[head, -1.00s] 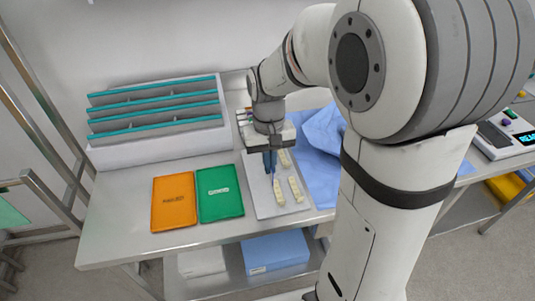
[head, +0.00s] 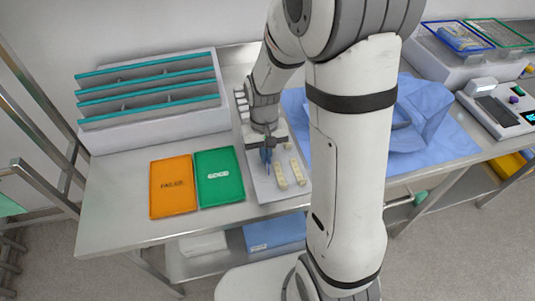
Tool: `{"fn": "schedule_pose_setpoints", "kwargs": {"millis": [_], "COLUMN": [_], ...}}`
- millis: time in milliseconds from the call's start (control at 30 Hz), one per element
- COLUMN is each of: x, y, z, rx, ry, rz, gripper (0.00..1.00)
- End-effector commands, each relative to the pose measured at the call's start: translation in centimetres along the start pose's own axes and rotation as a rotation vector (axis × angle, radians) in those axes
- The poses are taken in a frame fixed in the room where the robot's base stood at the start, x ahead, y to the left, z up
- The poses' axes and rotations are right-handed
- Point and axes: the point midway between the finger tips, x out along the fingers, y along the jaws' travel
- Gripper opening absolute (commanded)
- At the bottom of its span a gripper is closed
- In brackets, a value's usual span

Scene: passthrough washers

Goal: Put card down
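My gripper (head: 266,160) points down over a pale tray (head: 262,187) at the middle of the bench. Something blue shows at its fingertips; I cannot tell whether this is the fingers or a thing between them. No card can be made out for certain. Cream strips (head: 281,177) lie on the pale tray just right of the gripper. An orange tray (head: 173,202) marked like "FAILED" and a green tray (head: 219,190) marked like "GOOD" lie flat to the left of the gripper.
A white rack (head: 155,128) with teal-edged shelves stands at the back left. A crumpled blue cloth (head: 420,125) lies behind my arm. A device with a display (head: 500,110) is at the right. Bare bench (head: 120,215) shows at the front left.

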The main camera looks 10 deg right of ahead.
Motion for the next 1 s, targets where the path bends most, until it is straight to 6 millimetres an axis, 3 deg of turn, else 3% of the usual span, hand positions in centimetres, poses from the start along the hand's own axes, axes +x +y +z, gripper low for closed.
{"fn": "schedule_pose_setpoints", "kwargs": {"millis": [367, 667, 1000], "x": [0.61, 0.51, -0.13], "y": [0.05, 0.08, 0.11], "z": [-0.09, -0.08, -0.07], "rx": [0.001, 0.002, 0.003], "ry": [0.001, 0.001, 0.003], "rz": [0.0, 0.0, 0.0], "gripper": [0.0, 0.23, 0.23]}}
